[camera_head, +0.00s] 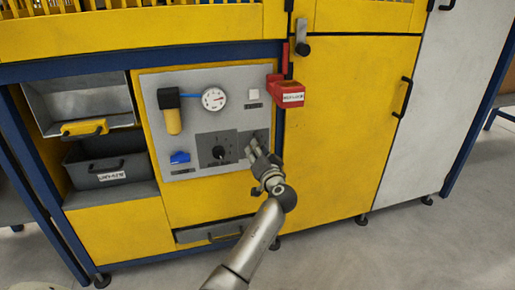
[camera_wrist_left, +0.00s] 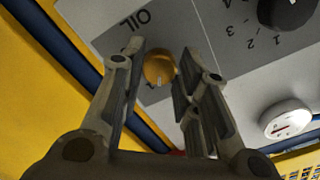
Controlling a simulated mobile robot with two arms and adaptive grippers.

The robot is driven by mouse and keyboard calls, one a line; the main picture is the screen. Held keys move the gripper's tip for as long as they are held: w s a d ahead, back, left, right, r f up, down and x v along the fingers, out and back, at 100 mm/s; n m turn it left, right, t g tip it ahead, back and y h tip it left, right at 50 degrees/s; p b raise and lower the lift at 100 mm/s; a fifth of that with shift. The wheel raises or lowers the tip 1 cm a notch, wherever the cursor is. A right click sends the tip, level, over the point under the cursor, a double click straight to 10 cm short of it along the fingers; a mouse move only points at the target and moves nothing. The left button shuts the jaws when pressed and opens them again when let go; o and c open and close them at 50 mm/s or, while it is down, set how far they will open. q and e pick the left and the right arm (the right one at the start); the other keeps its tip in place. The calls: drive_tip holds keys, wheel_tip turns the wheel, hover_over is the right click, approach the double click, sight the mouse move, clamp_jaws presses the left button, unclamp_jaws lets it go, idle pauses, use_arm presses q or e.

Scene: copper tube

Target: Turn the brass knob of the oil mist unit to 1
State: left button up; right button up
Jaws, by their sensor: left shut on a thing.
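The brass knob (camera_wrist_left: 158,70) shows in the left wrist view on a grey panel, beside upside-down black letters "OIL" (camera_wrist_left: 133,29). A pale mark on the knob's edge points to the bottom of that picture. My left gripper (camera_wrist_left: 161,62) has one finger on each side of the knob and is shut on it. In the head view the left gripper (camera_head: 252,150) is at the lower right of the panel and hides the knob. My right gripper is in neither view.
A red box (camera_head: 287,93) juts out at the upper right. The yellow door (camera_head: 340,130) to the right is clear.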

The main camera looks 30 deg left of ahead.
use_arm(q)
drive_tip(key=shift+m+p, duration=0.65)
drive_tip(key=shift+m, duration=0.65)
drive_tip(key=o, duration=1)
drive_tip(key=shift+d, duration=0.1)
drive_tip(key=v, duration=1.2)
